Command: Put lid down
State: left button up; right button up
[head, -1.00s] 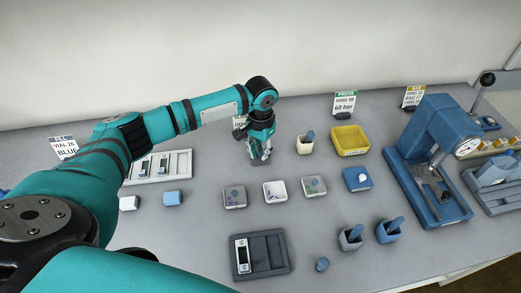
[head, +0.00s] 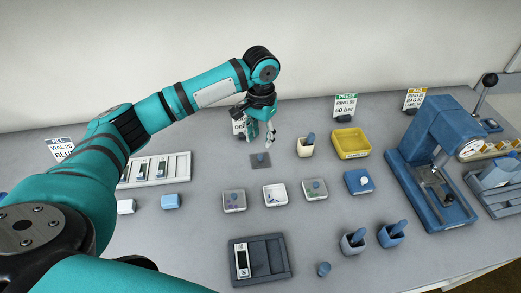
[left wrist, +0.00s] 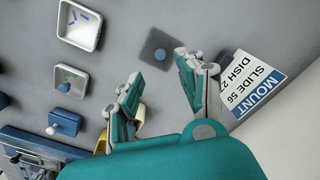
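An open white dish (head: 275,195) stands in front of the lid and also shows in the wrist view (left wrist: 79,26). My right gripper is not in view.
Two more dishes (head: 234,202) (head: 314,190) flank the open one. A cream holder (head: 305,150) and a yellow tray (head: 352,144) stand right of the lid. A MOUNT sign (left wrist: 258,82) stands close to the fingers. A blue press (head: 430,155) is at right.

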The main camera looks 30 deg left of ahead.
pick_arm(q)
jog(key=shift+r, duration=2.2)
